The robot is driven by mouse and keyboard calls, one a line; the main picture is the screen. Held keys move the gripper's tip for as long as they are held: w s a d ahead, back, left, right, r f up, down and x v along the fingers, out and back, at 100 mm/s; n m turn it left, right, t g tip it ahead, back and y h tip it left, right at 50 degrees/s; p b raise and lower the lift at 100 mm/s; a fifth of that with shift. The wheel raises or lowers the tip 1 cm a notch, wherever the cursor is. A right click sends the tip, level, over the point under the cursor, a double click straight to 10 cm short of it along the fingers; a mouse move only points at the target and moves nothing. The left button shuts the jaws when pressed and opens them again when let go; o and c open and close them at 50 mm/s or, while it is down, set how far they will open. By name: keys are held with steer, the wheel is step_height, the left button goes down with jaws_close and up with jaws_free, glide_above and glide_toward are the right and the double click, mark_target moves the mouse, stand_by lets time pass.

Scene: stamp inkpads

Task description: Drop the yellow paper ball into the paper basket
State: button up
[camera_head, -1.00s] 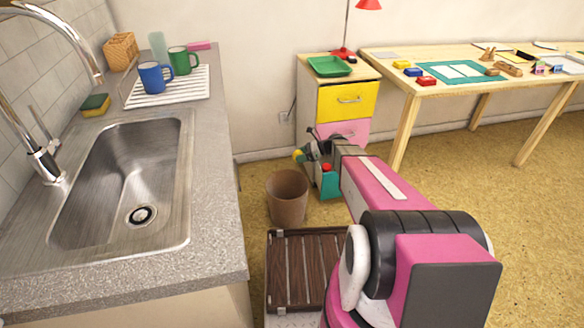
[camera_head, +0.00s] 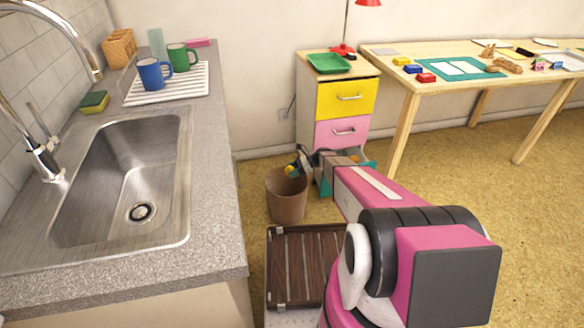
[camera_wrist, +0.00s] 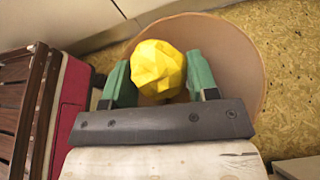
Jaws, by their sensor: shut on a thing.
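The yellow paper ball (camera_wrist: 158,68) is held between the two green fingers of my gripper (camera_wrist: 160,80) in the wrist view. The brown paper basket (camera_wrist: 243,62) lies behind the ball in that view, its round opening beneath the ball and fingers. In the head view my gripper (camera_head: 291,172) is over the basket (camera_head: 287,206), near its top rim. The ball shows there only as a small yellow spot (camera_head: 289,169). The basket stands upright on the floor.
A drawer cabinet (camera_head: 345,99) stands behind and right of the basket, with its lowest drawer partly hidden by my arm. The sink counter (camera_head: 222,190) is on the left. A slatted brown wooden surface (camera_head: 291,262) lies in front of the basket. A work table (camera_head: 432,84) stands at the right.

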steer(key=shift+f, duration=0.7)
steer(key=o, duration=1)
steer(key=shift+c, duration=0.2)
steer(key=v, duration=1.1)
steer(key=shift+s+a+r, duration=0.1)
